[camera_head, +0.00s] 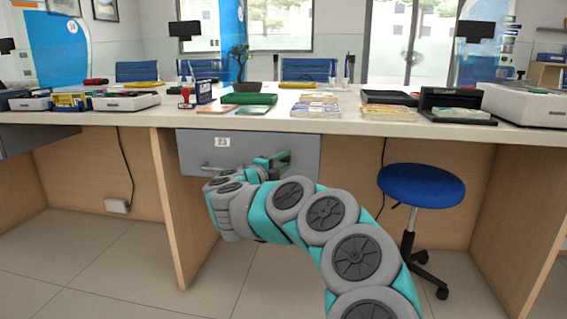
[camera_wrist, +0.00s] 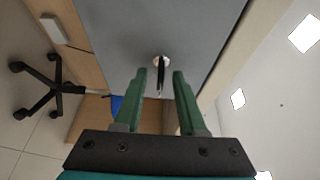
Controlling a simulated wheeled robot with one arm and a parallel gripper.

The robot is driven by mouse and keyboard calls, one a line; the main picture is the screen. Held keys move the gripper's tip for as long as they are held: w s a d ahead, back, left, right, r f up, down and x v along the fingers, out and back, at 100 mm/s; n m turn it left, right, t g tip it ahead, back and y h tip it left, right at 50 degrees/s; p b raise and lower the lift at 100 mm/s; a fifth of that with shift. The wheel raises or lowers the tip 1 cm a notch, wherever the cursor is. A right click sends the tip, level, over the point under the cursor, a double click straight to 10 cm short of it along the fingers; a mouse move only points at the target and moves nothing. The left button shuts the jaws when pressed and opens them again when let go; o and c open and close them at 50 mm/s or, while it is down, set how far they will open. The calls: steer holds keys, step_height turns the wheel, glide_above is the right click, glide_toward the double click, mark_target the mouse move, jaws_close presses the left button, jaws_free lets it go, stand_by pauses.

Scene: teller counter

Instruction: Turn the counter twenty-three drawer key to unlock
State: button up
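The grey drawer (camera_head: 200,150) labelled 23 hangs under the counter in the head view, with a handle at its lower left. In the wrist view, the drawer's grey face (camera_wrist: 115,35) carries a round lock (camera_wrist: 155,60) with a thin dark key (camera_wrist: 161,78) in it. My gripper (camera_wrist: 160,74) is open in front of the face, with one green finger on each side of the key. Visible gaps separate both fingers from the key. In the head view, my gripper (camera_head: 283,160) is at the drawer's right part, and my arm hides the lock and key.
The white counter top (camera_head: 380,124) above holds a green folder, stacks of banknotes and trays. A blue stool (camera_head: 420,186) stands to the right. A wooden panel (camera_head: 178,200) is left of the drawer. The floor in front is clear.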

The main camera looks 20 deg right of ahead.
steer(key=v, duration=0.7)
steer(key=shift+s+a+p, duration=0.25)
steer(key=shift+a+p, duration=0.05)
steer(key=shift+p, duration=0.15)
